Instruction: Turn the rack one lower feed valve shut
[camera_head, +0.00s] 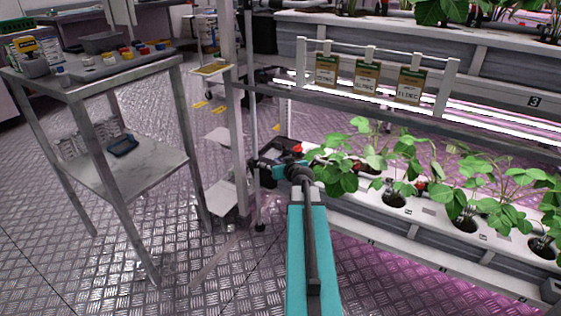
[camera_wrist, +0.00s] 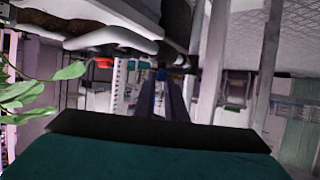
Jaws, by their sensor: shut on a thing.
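My gripper (camera_head: 270,165) is at the left end of the lower planter row, beside the rack's upright post. In the wrist view its two dark fingers (camera_wrist: 162,85) close on a small blue part (camera_wrist: 162,74), which looks like the handle of the lower feed valve. The valve body and the handle's exact angle cannot be made out. In the head view my arm and gripper hide the handle. A small red part (camera_head: 297,149) shows just right of the gripper; a red part (camera_wrist: 104,62) also shows left of the fingers in the wrist view.
Leafy plants (camera_head: 340,170) grow in the white lower channel (camera_head: 425,208) right of the gripper. A rack post (camera_head: 236,130) stands close on the left. Three seed-packet-like cards (camera_head: 367,77) hang above. A metal cart (camera_head: 130,165) stands at left, with open floor between.

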